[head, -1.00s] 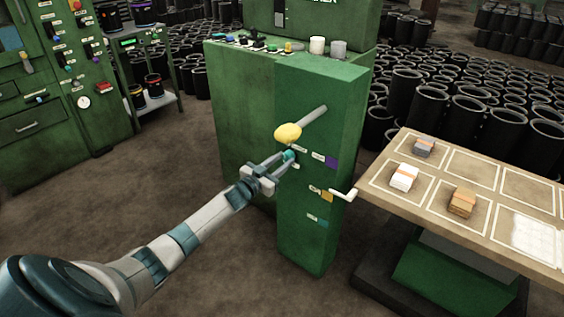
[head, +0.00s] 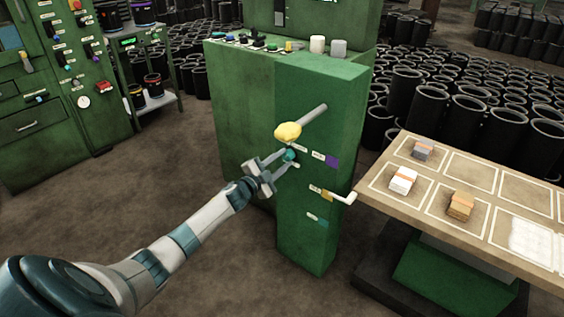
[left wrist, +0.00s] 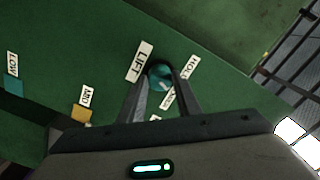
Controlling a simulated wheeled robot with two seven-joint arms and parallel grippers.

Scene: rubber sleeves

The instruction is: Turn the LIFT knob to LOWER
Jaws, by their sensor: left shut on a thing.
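The LIFT knob (head: 290,155) is a small teal knob on the front face of the green machine cabinet (head: 318,225). In the left wrist view the knob (left wrist: 160,77) sits between my two fingertips. The LIFT label (left wrist: 139,61) is left of it and a HOLD label (left wrist: 189,68) is to its right. Another label (left wrist: 169,99) below is partly hidden by a finger, and I cannot read it whole. My left gripper (head: 286,158) is shut on the knob. Which way the knob points cannot be made out. My right gripper is not in view.
A yellow knob on a grey rod (head: 288,132) sticks out just above the gripper. A white-ended lever (head: 349,197) juts out lower right. Purple, yellow and teal squares mark the cabinet face. A table (head: 379,178) with small stacks stands at the right.

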